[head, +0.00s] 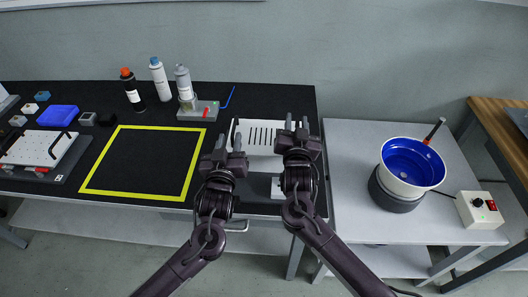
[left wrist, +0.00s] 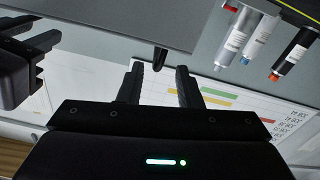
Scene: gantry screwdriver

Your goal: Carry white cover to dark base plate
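The white cover (head: 259,136), a slotted panel, is at the right end of the black table, behind and between my grippers. My left gripper (head: 228,141) is at its left end, fingers apart. In the left wrist view, the left fingers (left wrist: 160,82) are spread with a gap, and a short dark peg shows beyond that gap; I cannot tell whether they touch anything. My right gripper (head: 296,124) is at the cover's right end, its fingertips apart. The dark base plate (head: 70,172) lies at the table's left, partly under a white perforated plate (head: 40,147).
A yellow-outlined square (head: 143,192) is bare in the table's middle. Bottles (head: 159,78) and a grey fixture (head: 198,110) stand behind it. A blue bin (head: 57,118) and small blocks are at left. A blue-lined bowl (head: 409,164) and control box (head: 478,208) stand on the right table.

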